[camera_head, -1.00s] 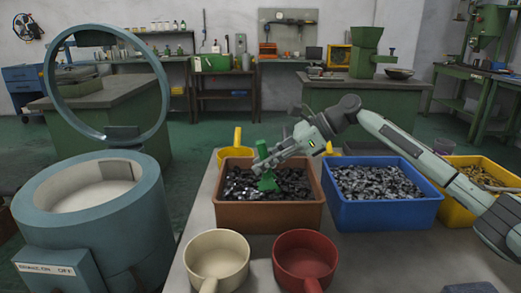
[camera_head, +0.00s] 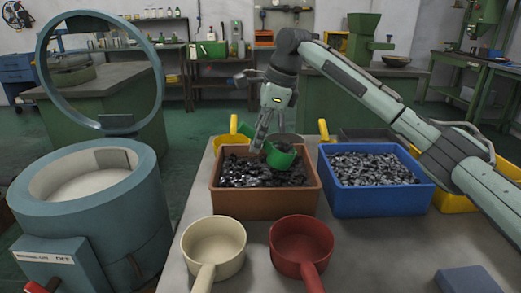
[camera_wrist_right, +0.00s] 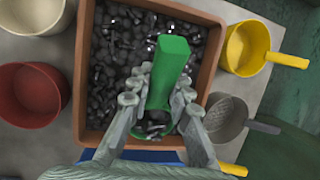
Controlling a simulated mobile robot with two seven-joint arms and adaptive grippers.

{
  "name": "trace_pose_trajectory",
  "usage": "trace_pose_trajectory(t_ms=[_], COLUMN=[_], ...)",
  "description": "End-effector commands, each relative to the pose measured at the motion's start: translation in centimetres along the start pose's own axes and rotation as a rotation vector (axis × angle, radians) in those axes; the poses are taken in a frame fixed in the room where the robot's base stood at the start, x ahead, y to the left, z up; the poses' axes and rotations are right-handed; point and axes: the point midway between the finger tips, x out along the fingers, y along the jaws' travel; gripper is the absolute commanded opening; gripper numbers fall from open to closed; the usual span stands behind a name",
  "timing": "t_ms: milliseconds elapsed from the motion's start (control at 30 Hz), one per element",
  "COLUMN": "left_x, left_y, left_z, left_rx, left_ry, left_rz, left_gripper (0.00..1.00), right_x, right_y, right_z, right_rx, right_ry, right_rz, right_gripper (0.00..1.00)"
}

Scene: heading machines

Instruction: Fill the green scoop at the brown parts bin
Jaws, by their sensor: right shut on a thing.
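The brown parts bin (camera_head: 265,204) stands on the table and holds dark metal parts. My right gripper (camera_head: 264,142) is shut on the green scoop (camera_head: 283,158) over the back right part of the bin. In the right wrist view, my right gripper (camera_wrist_right: 160,92) has its fingers on either side of the scoop's green handle (camera_wrist_right: 170,62). Some dark parts (camera_wrist_right: 154,127) show in or just beneath the scoop's bowl. The fingers hide part of the scoop, and I cannot tell how full it is. My left gripper is not in view.
A blue bin (camera_head: 375,203) of grey parts stands right of the brown one. A cream scoop (camera_head: 213,260) and a red scoop (camera_head: 302,260) stand in front. A grey scoop (camera_wrist_right: 224,120) and a yellow scoop (camera_wrist_right: 246,48) stand behind the bin. A round machine (camera_head: 95,225) is at left.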

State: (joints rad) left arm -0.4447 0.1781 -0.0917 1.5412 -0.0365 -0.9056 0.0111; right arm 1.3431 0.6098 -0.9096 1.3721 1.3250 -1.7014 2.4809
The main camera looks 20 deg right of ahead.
Motion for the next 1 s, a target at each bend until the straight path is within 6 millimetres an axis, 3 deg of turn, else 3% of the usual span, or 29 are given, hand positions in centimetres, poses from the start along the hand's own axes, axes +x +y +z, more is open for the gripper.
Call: trace_pose_trajectory(t_ms=[500,1000], left_x=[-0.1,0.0], left_y=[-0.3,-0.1], left_z=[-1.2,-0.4], left_rx=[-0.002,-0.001], left_ry=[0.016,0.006], left_rz=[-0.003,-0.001], left_gripper=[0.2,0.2], right_x=[-4.8,-5.4], right_y=[-0.7,-0.8], right_z=[2.6,2.8], right_rx=[-0.018,-0.02], right_ry=[0.091,0.104], right_rz=[-0.008,-0.009], right_gripper=[0.0,0.0])
